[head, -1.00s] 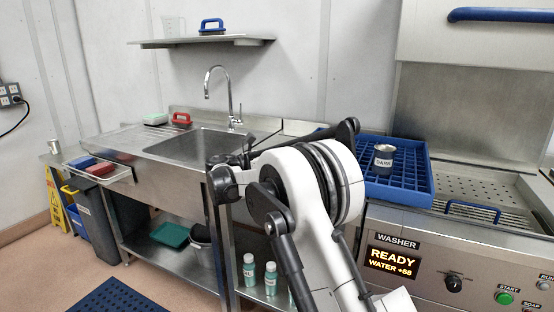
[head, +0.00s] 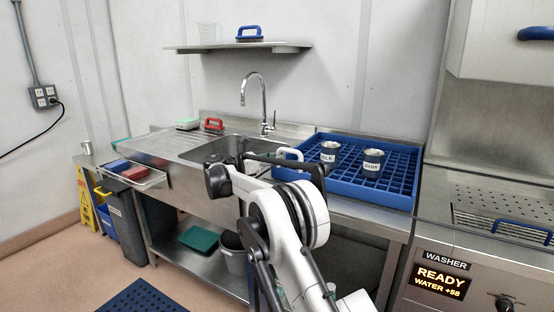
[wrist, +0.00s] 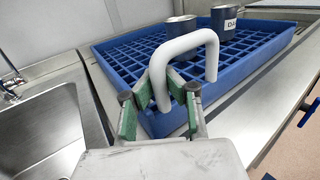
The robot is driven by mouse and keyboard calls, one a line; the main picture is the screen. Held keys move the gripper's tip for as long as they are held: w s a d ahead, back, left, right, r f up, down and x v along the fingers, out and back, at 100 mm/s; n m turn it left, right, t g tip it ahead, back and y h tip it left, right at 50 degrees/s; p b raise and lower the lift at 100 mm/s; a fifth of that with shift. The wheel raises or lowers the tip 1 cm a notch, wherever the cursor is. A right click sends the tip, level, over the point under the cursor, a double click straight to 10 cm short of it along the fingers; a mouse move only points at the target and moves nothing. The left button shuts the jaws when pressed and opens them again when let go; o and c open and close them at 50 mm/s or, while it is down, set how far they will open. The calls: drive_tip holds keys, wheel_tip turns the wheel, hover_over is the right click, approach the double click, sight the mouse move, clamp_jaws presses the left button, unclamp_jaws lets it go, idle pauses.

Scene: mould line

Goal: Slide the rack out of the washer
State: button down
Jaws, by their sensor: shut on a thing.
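The blue rack (head: 388,194) is a shallow grid tray. It lies flat on the steel counter left of the washer (head: 420,300), clear of the washer bed. Two dark labelled cups stand in it: one marked DARK (head: 373,166), the other (head: 329,155) with a partly legible label. A white handle (head: 288,156) rises from the rack's left end. In the wrist view, my gripper (wrist: 176,93) is shut on this handle (wrist: 188,42), with the rack (wrist: 230,75) beyond it. In the head view, my arm partly hides the gripper.
The sink (head: 222,149) with its tall tap (head: 266,105) lies left of the rack. The washer hood (head: 500,45) is raised, and a blue handle (head: 520,231) lies at the washer bed. A shelf (head: 240,47) hangs above the sink.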

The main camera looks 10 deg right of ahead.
drive_tip(key=shift+a, duration=0.1)
drive_tip(key=c, duration=1.7)
unclamp_jaws()
drive_tip(key=shift+a, duration=0.1)
drive_tip(key=v, duration=1.1)
drive_tip(key=shift+s+a, duration=0.1)
drive_tip(key=shift+a, duration=0.3)
